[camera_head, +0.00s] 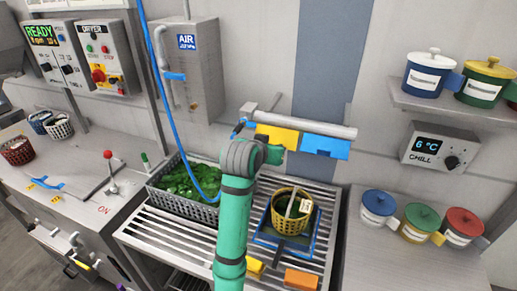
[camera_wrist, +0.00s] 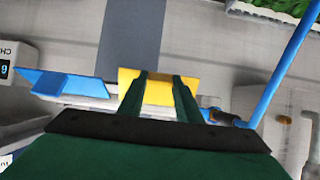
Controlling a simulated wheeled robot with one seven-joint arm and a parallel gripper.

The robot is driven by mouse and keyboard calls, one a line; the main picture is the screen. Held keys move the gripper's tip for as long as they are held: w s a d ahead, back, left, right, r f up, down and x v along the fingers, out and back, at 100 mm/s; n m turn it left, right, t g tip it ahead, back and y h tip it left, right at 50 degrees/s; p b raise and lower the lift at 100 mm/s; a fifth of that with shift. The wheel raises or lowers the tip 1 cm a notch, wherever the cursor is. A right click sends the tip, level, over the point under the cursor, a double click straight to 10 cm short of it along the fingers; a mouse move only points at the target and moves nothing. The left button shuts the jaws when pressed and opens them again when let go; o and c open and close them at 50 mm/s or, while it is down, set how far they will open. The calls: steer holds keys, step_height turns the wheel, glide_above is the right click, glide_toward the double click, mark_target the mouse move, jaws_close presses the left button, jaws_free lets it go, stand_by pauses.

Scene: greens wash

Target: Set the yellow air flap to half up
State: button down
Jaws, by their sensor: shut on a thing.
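The yellow air flap (camera_head: 277,136) hangs from the grey pipe on the back wall, left of the blue flap (camera_head: 325,146). It slopes outward from the pipe; its exact angle is hard to tell. My gripper (camera_wrist: 163,82) is shut on the yellow flap (camera_wrist: 158,95), with one green finger toward each side in the wrist view. The blue flap (camera_wrist: 62,84) shows at the left there, apart from my fingers. In the head view my green arm and wrist hide the fingers and part of the flap's lower left.
A blue hose (camera_head: 168,95) hangs left of my wrist. A crate of greens (camera_head: 152,193) and a yellow basket (camera_head: 273,219) stand on the slatted rack below. The grey pipe (camera_head: 310,127) runs above the flaps. A shelf (camera_head: 440,106) with pots is at the right.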

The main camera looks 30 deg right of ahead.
stand_by(0.3)
steer(key=c, duration=1.3)
jaws_free()
steer(key=v, duration=1.1)
steer(key=shift+d+r, duration=0.1)
